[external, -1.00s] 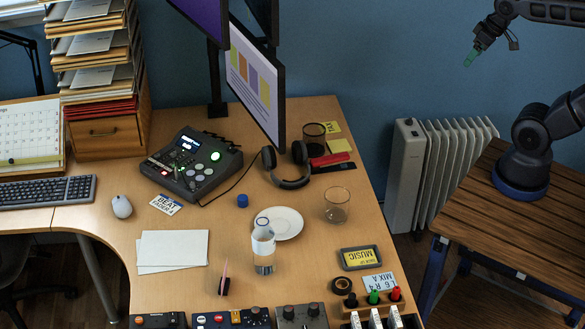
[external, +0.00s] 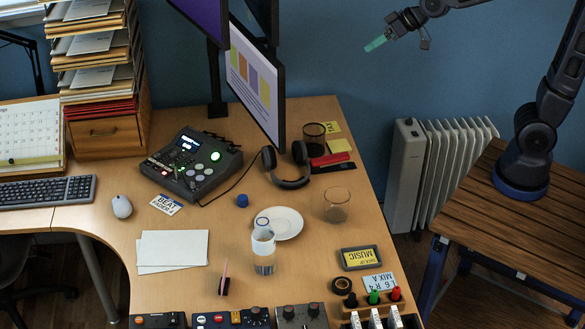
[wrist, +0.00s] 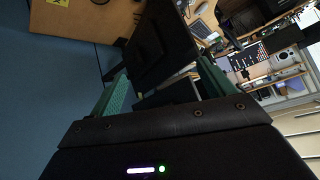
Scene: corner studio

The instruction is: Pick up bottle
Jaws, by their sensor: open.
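The bottle (external: 264,247) stands upright on the desk near its front. My gripper (external: 375,44) is high in the air at the upper right, above and behind the desk's right end, far from the bottle. In the wrist view, the green fingers of my gripper (wrist: 160,95) are spread apart with nothing between them. I cannot make out the bottle in the wrist view.
A monitor (external: 257,85) rises at the desk's back. Headphones (external: 289,170), a glass (external: 337,206) and a blue cap (external: 242,200) lie around the bottle. Audio gear (external: 303,316) lines the front edge. White paper (external: 172,250) lies left.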

